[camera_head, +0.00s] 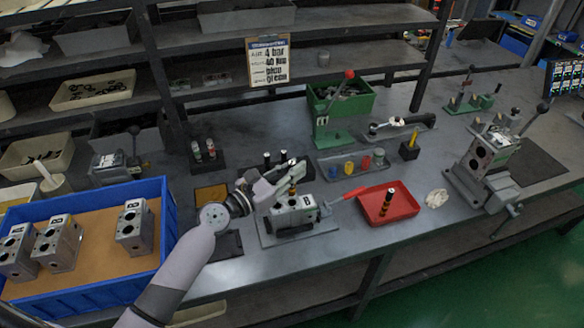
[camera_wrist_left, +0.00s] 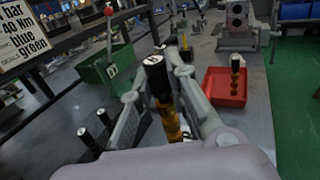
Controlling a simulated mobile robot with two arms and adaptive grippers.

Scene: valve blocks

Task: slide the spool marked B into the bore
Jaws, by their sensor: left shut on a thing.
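My left gripper (camera_head: 290,176) is shut on a spool (camera_wrist_left: 166,105) with a black top and gold lower sections. A pale mark shows on its top, but I cannot read the letter. The spool stands about upright over a grey valve block (camera_head: 296,204) on a plate on the bench. I cannot tell whether its lower end is in the bore. Another black and gold spool (camera_head: 387,202) stands in a red tray (camera_head: 403,206) to the right; it also shows in the left wrist view (camera_wrist_left: 236,74). My right gripper is in neither view.
Two black-topped spools (camera_head: 268,158) stand behind the block. A blue crate (camera_head: 168,220) with several valve blocks is at left. A green bin (camera_head: 343,102) and a small-parts tray (camera_head: 349,166) are behind. A sign (camera_head: 270,61) hangs on the shelf.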

